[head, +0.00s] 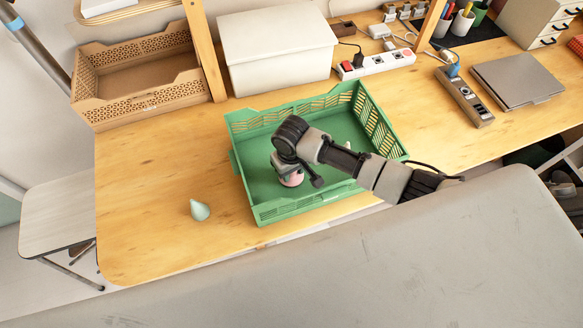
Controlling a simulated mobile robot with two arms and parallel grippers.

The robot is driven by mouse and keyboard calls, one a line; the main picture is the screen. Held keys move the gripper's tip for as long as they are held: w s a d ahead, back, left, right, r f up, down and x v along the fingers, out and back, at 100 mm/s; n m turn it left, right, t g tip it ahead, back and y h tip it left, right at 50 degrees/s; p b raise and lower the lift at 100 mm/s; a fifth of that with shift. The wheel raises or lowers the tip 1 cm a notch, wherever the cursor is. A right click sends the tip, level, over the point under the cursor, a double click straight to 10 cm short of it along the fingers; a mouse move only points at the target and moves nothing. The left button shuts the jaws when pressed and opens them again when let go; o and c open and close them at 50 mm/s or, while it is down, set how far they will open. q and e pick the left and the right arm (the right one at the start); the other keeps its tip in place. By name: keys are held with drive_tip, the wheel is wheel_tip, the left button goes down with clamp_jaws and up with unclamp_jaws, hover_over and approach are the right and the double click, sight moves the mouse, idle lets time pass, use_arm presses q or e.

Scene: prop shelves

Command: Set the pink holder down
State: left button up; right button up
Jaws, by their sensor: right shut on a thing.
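The pink holder (292,180) is in the front left part of the green crate (282,208), mostly hidden under my right gripper. My right gripper (288,170) points down into the crate and is shut on the holder. Only a small pink part of the holder shows below the gripper. I cannot tell whether the holder touches the crate floor. My left gripper does not show.
A pale green pear-shaped thing (200,210) stands on the wooden table (150,220) left of the crate. A brown basket (140,80), a white box (277,45) and power strips (376,63) stand behind. The table's front left is mostly clear.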

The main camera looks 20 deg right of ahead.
drive_tip(key=shift+f, duration=0.2)
drive_tip(key=o, duration=1)
drive_tip(key=shift+f, duration=0.1)
wheel_tip(320, 180, up, 12)
drive_tip(key=shift+r, duration=0.2)
